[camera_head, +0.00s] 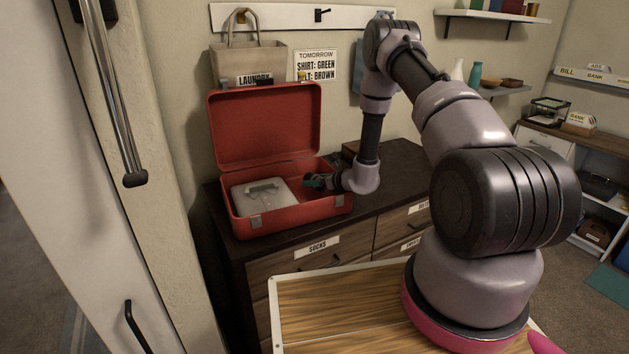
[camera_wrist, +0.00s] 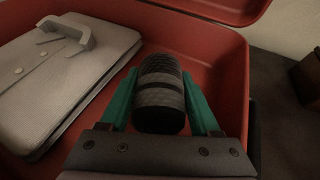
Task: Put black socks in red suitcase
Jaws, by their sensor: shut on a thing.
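The red suitcase (camera_head: 262,222) stands open on the dark dresser top, its lid tilted up at the back. Its red inner wall also shows in the wrist view (camera_wrist: 222,62). My gripper (camera_head: 316,181) is over the right part of the suitcase. In the wrist view its green fingers (camera_wrist: 163,92) are shut on the rolled black socks (camera_wrist: 158,88), one finger on each side. The socks are at or inside the suitcase's right half. I cannot tell whether they touch its floor. In the head view the socks are mostly hidden by my gripper.
A folded grey-white garment (camera_wrist: 60,75) with a grey handle-like piece on it fills the suitcase's left part; it also shows in the head view (camera_head: 250,203). A brown box (camera_head: 350,150) stands behind my arm. Dark dresser top (camera_head: 400,165) is bare to the right.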

